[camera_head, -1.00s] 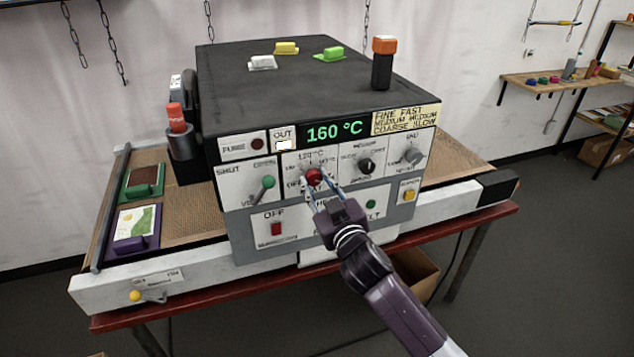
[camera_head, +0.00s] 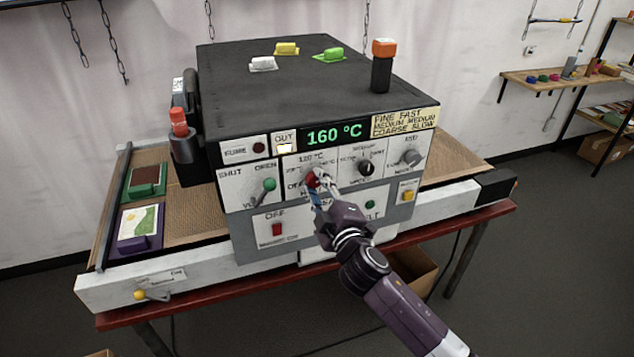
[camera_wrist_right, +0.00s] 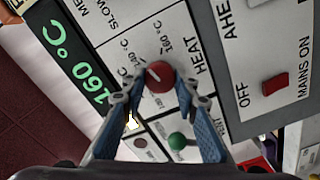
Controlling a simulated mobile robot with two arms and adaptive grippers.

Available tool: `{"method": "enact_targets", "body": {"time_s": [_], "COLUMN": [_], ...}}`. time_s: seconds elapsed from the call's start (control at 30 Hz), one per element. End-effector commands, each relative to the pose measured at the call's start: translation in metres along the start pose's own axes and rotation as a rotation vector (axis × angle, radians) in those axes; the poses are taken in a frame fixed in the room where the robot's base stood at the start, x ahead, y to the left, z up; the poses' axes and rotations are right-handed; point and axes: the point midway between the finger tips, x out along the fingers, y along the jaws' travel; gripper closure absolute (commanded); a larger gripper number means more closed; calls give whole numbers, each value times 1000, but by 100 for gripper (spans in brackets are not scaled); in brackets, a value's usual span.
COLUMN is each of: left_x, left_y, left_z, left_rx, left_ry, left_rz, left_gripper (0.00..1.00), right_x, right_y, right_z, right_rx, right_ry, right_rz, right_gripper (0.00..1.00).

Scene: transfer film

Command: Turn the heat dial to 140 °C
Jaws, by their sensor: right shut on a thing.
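The red heat dial (camera_wrist_right: 159,76) is on the machine's front panel, with temperature marks around it. It also shows in the head view (camera_head: 312,180), partly covered by my gripper. My right gripper (camera_head: 318,184) is at the dial with its fingers on either side, shut on it; the wrist view shows the two blue-padded fingers (camera_wrist_right: 160,92) around the dial. The dial's white pointer line shows in the wrist view. The green display (camera_head: 334,134) reads 160 °C. My left gripper is not in view.
Near the dial are a green-knobbed lever (camera_head: 269,185), a black dial (camera_head: 366,168), a grey dial (camera_head: 411,157) and a red mains switch (camera_head: 277,230). A conveyor belt (camera_head: 200,215) passes through the machine. Small coloured blocks and an orange-topped stamp (camera_head: 383,65) stand on top.

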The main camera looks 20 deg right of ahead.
Motion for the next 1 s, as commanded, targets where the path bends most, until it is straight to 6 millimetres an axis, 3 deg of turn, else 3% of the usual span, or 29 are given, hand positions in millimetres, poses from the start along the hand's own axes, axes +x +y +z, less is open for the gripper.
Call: {"method": "enact_targets", "body": {"time_s": [0.4,1.0], "left_x": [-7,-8], "left_y": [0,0], "left_z": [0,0], "left_rx": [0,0], "left_ry": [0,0], "left_rz": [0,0], "left_gripper": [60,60], "right_x": [0,0], "right_y": [0,-1], "right_z": [-1,0], "right_rx": [-211,-246], "right_ry": [1,1], "right_rz": [0,0], "right_gripper": [96,96]}}
